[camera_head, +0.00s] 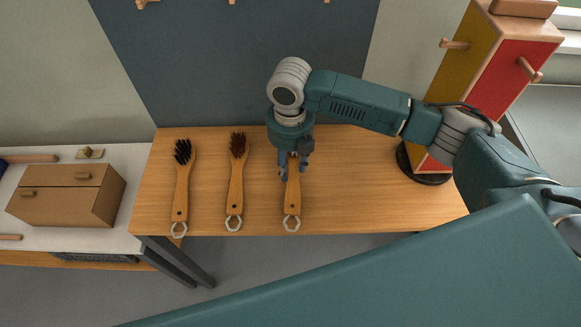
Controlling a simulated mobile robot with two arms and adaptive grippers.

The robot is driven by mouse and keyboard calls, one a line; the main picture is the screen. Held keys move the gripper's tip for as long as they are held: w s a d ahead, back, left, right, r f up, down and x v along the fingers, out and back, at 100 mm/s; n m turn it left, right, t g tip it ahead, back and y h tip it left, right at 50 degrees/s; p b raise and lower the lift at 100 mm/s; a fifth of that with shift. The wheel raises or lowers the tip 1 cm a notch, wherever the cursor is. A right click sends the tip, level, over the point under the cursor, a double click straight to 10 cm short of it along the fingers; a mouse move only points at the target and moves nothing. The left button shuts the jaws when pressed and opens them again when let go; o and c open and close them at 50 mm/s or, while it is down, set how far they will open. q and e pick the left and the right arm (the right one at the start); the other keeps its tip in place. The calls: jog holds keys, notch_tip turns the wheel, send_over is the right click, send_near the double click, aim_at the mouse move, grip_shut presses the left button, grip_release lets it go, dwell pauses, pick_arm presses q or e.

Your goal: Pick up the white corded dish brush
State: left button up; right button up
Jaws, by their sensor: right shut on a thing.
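Three wooden-handled brushes lie in a row on the wooden table, each with a pale loop at its near end. My right gripper (292,169) points down over the rightmost brush (292,195) and is shut on its handle. The gripper and wrist hide that brush's head, so its bristle colour cannot be seen. Its loop (291,223) shows whitish near the table's front edge. The left brush (181,192) has black bristles. The middle brush (235,190) has dark brown bristles. My left gripper is not in view.
The wooden table (390,205) is clear right of the held brush. A yellow and red cabinet (500,70) on a dark round base stands at the right. A brown drawer box (68,192) sits on a white surface at the left. A dark panel (200,60) stands behind.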

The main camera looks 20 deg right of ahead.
aim_at(290, 168)
notch_tip(290, 168, up, 18)
jog(key=b, duration=0.1)
jog(key=shift+f, duration=0.1)
dwell(0.5)
